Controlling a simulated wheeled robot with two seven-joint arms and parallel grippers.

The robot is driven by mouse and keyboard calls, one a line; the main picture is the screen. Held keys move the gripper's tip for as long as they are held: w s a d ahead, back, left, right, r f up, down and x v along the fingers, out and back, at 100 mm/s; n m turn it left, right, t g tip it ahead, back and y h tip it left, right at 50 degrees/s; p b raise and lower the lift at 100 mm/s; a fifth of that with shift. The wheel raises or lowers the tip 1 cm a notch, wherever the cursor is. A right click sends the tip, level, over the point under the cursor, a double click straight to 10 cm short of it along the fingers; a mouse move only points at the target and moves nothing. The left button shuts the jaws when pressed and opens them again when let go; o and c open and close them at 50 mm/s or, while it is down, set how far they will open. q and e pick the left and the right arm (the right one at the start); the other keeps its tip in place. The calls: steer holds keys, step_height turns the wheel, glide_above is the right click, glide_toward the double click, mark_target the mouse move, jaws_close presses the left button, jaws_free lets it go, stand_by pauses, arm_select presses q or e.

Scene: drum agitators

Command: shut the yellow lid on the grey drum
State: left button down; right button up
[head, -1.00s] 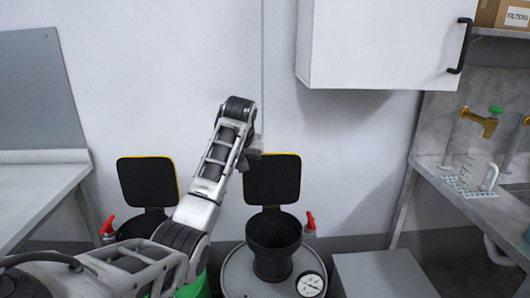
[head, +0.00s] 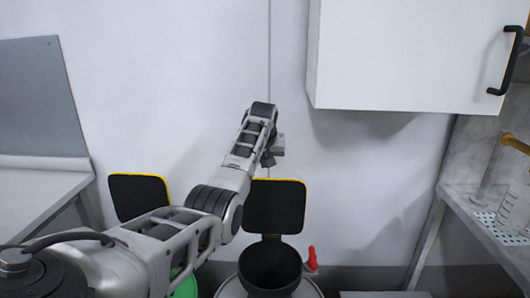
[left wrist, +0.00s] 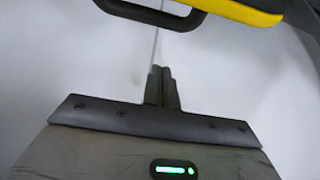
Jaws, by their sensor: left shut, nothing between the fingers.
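The grey drum (head: 230,289) stands at the bottom centre, mostly cut off by the frame edge, with a black funnel-like opening (head: 270,268). Its lid (head: 274,207) stands raised behind the opening, its black inner face towards me and a yellow rim around it. My left gripper (head: 268,158) is shut and empty, just above the lid's top edge; I cannot tell whether it touches. In the left wrist view my shut fingers (left wrist: 162,87) point towards a yellow edge (left wrist: 245,12) and a dark bar (left wrist: 150,12), seemingly parts of the lid. My right gripper is out of view.
A second yellow-rimmed lid (head: 138,196) stands raised at the left, with a green drum (head: 186,289) partly behind my arm. A red handle (head: 312,259) is right of the funnel. A white wall cabinet (head: 410,55) hangs at the upper right. A bench (head: 40,200) is at left.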

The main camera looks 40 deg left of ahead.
arm_select(q)
steer(key=shift+s+d+f+p, duration=0.9)
steer(key=shift+s+d, duration=0.2)
steer(key=shift+s, duration=0.1)
